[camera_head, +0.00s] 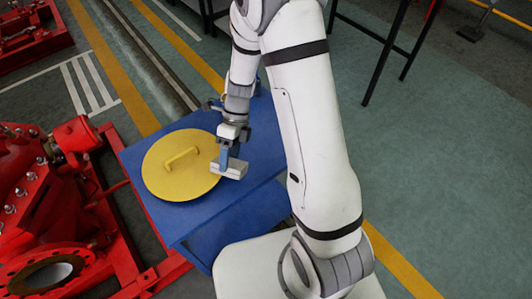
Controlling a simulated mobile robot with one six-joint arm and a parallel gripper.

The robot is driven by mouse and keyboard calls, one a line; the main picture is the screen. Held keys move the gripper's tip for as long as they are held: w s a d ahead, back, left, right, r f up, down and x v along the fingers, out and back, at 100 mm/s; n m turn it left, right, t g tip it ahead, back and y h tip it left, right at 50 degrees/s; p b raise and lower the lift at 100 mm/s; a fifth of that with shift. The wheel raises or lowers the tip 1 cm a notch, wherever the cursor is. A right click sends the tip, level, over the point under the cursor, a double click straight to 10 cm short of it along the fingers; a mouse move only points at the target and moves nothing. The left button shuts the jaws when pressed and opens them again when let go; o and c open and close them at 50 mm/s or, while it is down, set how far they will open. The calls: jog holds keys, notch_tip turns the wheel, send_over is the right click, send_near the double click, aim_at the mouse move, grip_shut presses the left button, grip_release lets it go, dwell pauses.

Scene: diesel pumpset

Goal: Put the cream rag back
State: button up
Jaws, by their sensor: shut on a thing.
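My gripper (229,158) points down over the right part of the blue box top (158,219). It is shut on a pale, folded, block-like thing, which looks like the cream rag (233,170). The rag is just right of the round yellow lid (160,188). I cannot tell whether the rag touches the blue surface or hangs a little above it. The fingers hide part of the rag.
The yellow lid has a raised handle (182,157) and covers much of the blue top. Red pump machinery (35,190) stands close on the left. Black table legs (385,45) are at the back. Open green floor (440,150) lies to the right.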

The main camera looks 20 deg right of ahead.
jog(key=w+d+r+n+t+h, duration=0.1)
jog(key=w+d+n+t+h, duration=0.15)
jog(key=d+n, duration=0.4)
jog(key=w+d+r+n+t+h, duration=0.1)
jog(key=w+d+r+n+t, duration=0.2)
jog(key=n, duration=0.6)
jog(key=shift+n, duration=0.25)
jog(key=f, duration=1.1)
jog(key=shift+s+d, duration=0.1)
jog(key=shift+d, duration=0.15)
jog(key=o, duration=0.9)
jog(key=shift+b, duration=0.3)
jog(key=shift+r, duration=0.1)
